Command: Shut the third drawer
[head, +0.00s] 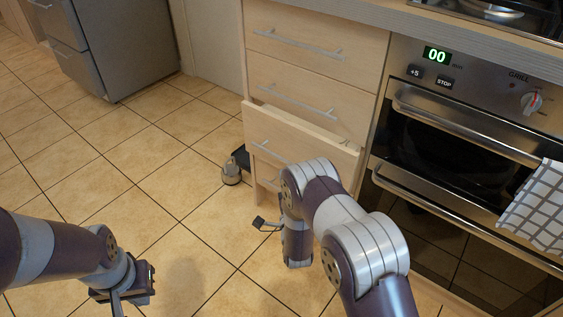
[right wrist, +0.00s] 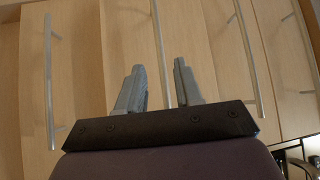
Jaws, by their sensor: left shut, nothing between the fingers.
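The third drawer (head: 318,146) is in the light wood cabinet left of the oven. Its front stands out from the cabinet face, so it is partly open. Its bar handle (head: 268,153) shows at the left; my right arm hides the lower right part. My right gripper (head: 266,223) is low in front of the cabinet, mostly hidden by its own arm in the head view. In the right wrist view its two fingers (right wrist: 158,68) are apart and empty, pointing toward drawer fronts with bar handles. My left gripper (head: 117,300) is shut and empty over the floor at bottom left.
The upper drawer (head: 290,45) and second drawer (head: 300,98) look flush. An oven (head: 450,150) with a checked towel (head: 540,205) stands at the right. A small metal cylinder (head: 231,172) is on the floor beside the cabinet. The tiled floor at left is clear.

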